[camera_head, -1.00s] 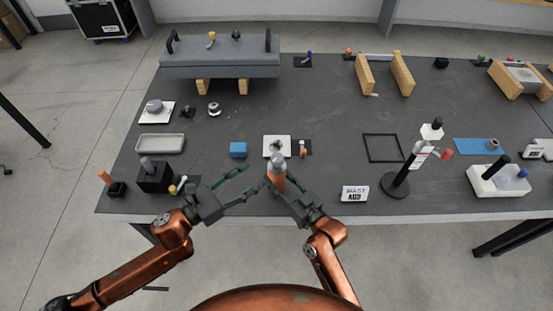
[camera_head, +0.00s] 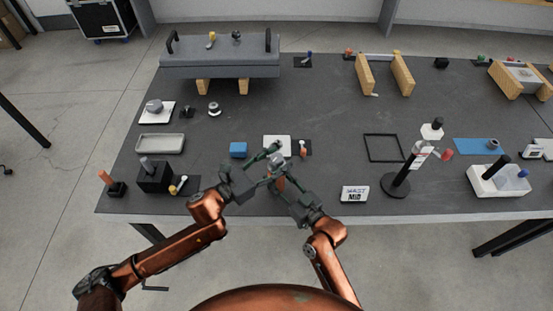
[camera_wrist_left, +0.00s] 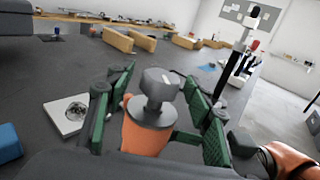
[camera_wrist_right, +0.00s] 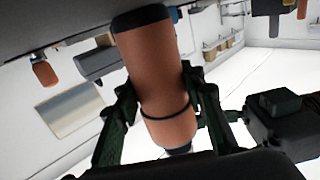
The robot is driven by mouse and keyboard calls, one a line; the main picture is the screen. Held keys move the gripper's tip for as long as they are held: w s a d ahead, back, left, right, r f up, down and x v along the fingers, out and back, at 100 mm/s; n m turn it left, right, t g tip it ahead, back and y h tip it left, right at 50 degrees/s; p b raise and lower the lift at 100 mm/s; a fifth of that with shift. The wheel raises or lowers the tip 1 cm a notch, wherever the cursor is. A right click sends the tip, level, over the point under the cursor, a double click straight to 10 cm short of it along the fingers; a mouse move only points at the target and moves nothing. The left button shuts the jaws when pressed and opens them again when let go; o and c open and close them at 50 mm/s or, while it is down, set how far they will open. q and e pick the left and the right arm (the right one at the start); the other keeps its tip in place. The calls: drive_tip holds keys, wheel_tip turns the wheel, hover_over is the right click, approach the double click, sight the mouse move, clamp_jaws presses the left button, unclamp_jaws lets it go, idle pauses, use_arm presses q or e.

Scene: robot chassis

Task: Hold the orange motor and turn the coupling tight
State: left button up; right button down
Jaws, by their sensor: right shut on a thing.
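The orange motor (camera_head: 281,184) stands upright near the table's front edge, with the grey coupling (camera_head: 278,160) on top. The motor also shows in the left wrist view (camera_wrist_left: 146,137) and, large, in the right wrist view (camera_wrist_right: 152,60). My right gripper (camera_head: 282,187) is shut on the motor's body from the front right. My left gripper (camera_head: 271,163) is open, with its green fingers on either side of the coupling. In the left wrist view the coupling (camera_wrist_left: 158,88) has a wide knob-like top, and gaps show between it and the fingers. Arm and fingers partly hide the motor in the head view.
A white pad (camera_head: 277,141) lies just behind the motor. A blue block (camera_head: 238,150) is to the left and a small label stand (camera_head: 354,193) to the right. A black post stand (camera_head: 396,184) is farther right. Bare table lies between the label and the black frame (camera_head: 383,148).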

use_arm(q)
drive_tip(key=c, duration=1.1)
drive_tip(key=shift+m+g+h, duration=0.3)
drive_tip(key=shift+g, duration=0.1)
drive_tip(key=m+g+h, duration=0.1)
drive_tip(key=g, duration=0.1)
drive_tip(key=m+g+h, duration=0.1)
drive_tip(key=m+g, duration=0.1)
drive_tip(key=shift+w+g, duration=0.2)
drive_tip(key=shift+g, duration=0.2)
drive_tip(key=m+g+h, duration=0.1)
drive_tip(key=m+g, duration=0.3)
drive_tip(key=g, duration=0.1)
drive_tip(key=shift+w, duration=0.1)
drive_tip(key=m+g, duration=0.2)
drive_tip(key=g, duration=0.1)
drive_tip(key=m+g, duration=0.2)
drive_tip(key=g, duration=0.1)
drive_tip(key=shift+d+g+y, duration=0.1)
drive_tip(key=shift+g+y, duration=0.2)
drive_tip(key=shift+m+g+y, duration=0.7)
drive_tip(key=shift+m+g, duration=0.4)
drive_tip(key=shift+g, duration=0.5)
drive_tip(key=shift+s+m+g+y, duration=0.2)
drive_tip(key=shift+m+g+y, duration=0.1)
drive_tip(key=shift+g, duration=0.1)
